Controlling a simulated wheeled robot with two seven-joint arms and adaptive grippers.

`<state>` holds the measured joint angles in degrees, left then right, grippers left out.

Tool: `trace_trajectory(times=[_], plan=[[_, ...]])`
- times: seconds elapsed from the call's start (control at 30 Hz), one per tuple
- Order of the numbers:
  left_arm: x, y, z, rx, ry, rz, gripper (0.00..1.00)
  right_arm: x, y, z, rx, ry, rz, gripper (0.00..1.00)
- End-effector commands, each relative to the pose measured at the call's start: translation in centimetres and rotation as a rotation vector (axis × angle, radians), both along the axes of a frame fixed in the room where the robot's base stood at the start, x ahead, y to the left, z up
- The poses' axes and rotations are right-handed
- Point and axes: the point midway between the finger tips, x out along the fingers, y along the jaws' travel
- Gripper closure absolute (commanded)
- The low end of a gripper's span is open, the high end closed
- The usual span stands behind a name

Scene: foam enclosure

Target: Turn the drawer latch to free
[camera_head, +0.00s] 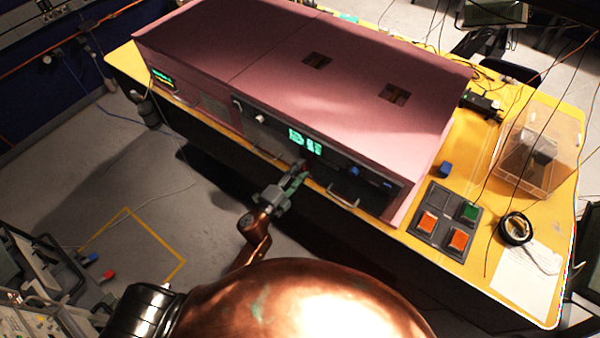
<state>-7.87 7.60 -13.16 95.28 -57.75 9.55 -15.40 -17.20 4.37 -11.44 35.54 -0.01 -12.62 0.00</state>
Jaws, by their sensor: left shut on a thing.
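A long pink foam enclosure (230,45) stands on the yellow table, with a dark front panel (365,185) carrying green displays (304,140), knobs and a drawer handle (343,196). My left gripper (298,175) reaches up to this front, just below the displays and left of the handle. Its fingers are shut on the drawer latch (302,163), a small reddish part at the panel's lower edge. The fingers hide most of the latch, so I cannot tell how far it is turned. My right gripper is out of view.
On the yellow table (470,150), right of the enclosure, are a button pad (444,222) with orange and green buttons, a small blue block (445,169), a black cable coil (516,229), white paper (528,275) and a clear box (540,150). Thin cables hang at upper right.

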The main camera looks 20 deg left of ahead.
Motion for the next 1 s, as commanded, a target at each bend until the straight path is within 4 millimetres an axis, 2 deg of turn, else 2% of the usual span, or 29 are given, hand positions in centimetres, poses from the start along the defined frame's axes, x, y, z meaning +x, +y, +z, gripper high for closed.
trace_trajectory(times=[0.4,0.97,1.0], plan=[[-0.07,-0.18,-0.29,0.179,-0.064,-0.003,0.84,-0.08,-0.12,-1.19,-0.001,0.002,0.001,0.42],[-0.07,-0.15,-0.27,0.207,-0.072,-0.003,0.84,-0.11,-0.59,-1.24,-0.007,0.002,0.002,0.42],[-0.07,-0.15,-0.27,0.207,-0.072,-0.003,0.58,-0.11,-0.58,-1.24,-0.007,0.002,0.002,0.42]])
